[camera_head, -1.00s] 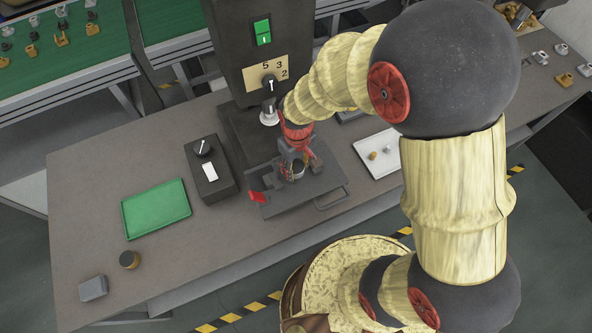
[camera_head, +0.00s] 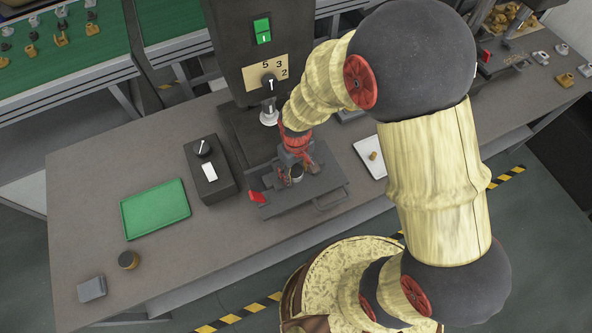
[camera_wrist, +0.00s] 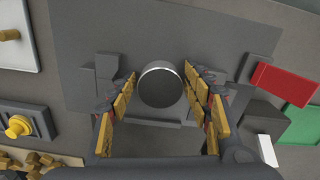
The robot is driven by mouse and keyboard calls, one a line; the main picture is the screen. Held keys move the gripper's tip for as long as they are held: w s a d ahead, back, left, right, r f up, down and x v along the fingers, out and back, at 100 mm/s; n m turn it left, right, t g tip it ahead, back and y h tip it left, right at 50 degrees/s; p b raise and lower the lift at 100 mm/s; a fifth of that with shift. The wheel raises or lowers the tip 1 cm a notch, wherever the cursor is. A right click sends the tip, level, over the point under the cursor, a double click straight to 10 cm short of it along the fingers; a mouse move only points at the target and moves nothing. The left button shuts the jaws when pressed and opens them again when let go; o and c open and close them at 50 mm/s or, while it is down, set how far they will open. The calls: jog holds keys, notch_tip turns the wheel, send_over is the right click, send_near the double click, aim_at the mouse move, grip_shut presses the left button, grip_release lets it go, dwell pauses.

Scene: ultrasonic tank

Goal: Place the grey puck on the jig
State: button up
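The grey puck (camera_wrist: 161,86), round with a bright rim, lies between the fingers of my gripper (camera_wrist: 160,74) in the wrist view. Narrow gaps show between the puck and both fingertips, so my gripper looks open around it. The jig (camera_wrist: 213,45) is a dark grey plate with raised blocks and a red handle (camera_wrist: 284,83); the puck appears to sit on it between the blocks. In the head view, my gripper (camera_head: 295,169) is low over the jig (camera_head: 326,184), and the puck (camera_head: 297,175) is partly hidden by the fingers.
The press column (camera_head: 238,60) stands behind the jig. A dark control box (camera_head: 212,178) and a green tray (camera_head: 156,209) are to the left. A white tray (camera_head: 368,160) is to the right, partly behind my arm.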

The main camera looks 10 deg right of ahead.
notch_tip(320, 180, up, 12)
jog(key=p, duration=0.1)
notch_tip(320, 180, up, 14)
jog(key=m+t, duration=0.2)
jog(key=t, duration=0.1)
send_over(296, 172)
jog(key=s+d, duration=0.3)
jog(key=d, duration=0.3)
jog(key=s+d+r+m+t, duration=0.2)
jog(key=s+d+r+m, duration=0.1)
jog(key=s+d+r, duration=0.3)
jog(key=s+r, duration=0.2)
jog(key=s, duration=0.1)
jog(key=shift+s+r+t, duration=0.2)
jog(key=shift+r+t, duration=0.1)
jog(key=shift+r, duration=0.1)
